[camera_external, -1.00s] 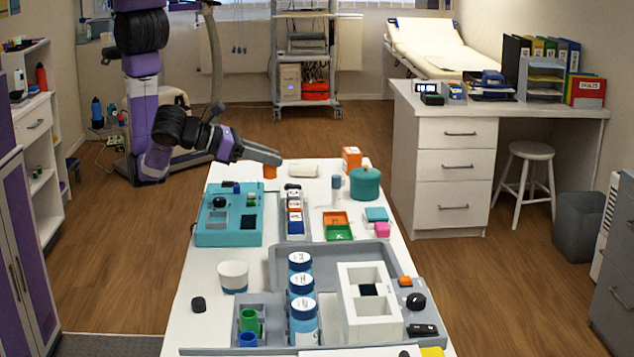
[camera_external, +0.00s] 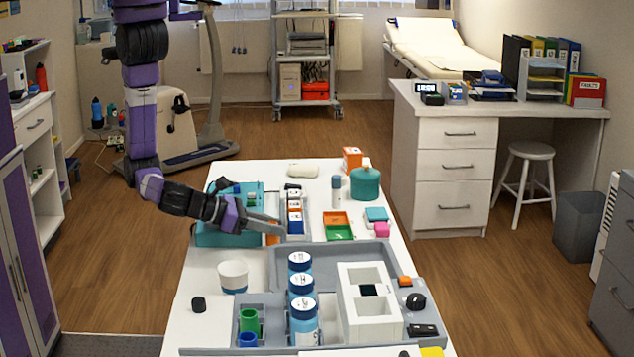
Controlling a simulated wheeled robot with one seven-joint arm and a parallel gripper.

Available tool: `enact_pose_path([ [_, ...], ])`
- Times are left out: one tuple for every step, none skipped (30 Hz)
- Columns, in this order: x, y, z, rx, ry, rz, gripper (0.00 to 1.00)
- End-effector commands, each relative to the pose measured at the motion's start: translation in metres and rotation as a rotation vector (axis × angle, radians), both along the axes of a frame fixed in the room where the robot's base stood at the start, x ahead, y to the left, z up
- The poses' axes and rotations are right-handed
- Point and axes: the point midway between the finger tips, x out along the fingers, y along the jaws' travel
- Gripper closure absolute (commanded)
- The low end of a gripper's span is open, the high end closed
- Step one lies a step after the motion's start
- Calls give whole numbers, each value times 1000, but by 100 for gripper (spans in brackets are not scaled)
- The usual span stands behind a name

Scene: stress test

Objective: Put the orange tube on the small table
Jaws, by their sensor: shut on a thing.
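My gripper (camera_external: 278,230) is shut on the orange tube (camera_external: 272,239), which shows as a small orange patch below the fingers. The gripper is over the white table (camera_external: 205,275), between the teal box on the left and the grey tray in front. The fingers hide much of the tube. I cannot tell whether the tube touches anything beneath it. The white table is long and crowded. I cannot tell whether it is the small table; a white round stool (camera_external: 531,152) stands by the desk at the right.
A teal box (camera_external: 225,238) is partly behind my arm. A grey tray (camera_external: 345,252) holds blue-and-white jars (camera_external: 301,285) and a white block (camera_external: 372,325). The table's left front and right edge have bare patches.

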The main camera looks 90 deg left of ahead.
Motion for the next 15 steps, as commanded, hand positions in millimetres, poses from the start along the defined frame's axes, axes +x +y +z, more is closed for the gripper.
enact_pose_path([
  [0,0,-8,3,2,0,100],
  [0,0,-11,2,0,-1,100],
  [0,0,-14,2,0,-1,100],
  [0,0,-15,1,0,0,100],
  [0,0,-16,1,0,-1,100],
  [0,0,-16,0,0,-1,100],
  [0,0,-16,-1,0,-1,100],
  [0,0,-16,-1,0,-1,100],
  [0,0,-16,-1,0,-1,100],
  [0,0,-16,-1,0,-1,100],
  [0,0,-16,-1,0,-1,100],
  [0,0,-16,-1,0,0,100],
  [0,0,-16,-1,0,0,100],
  [0,0,-16,0,0,0,100],
  [0,0,-17,0,0,0,100],
])
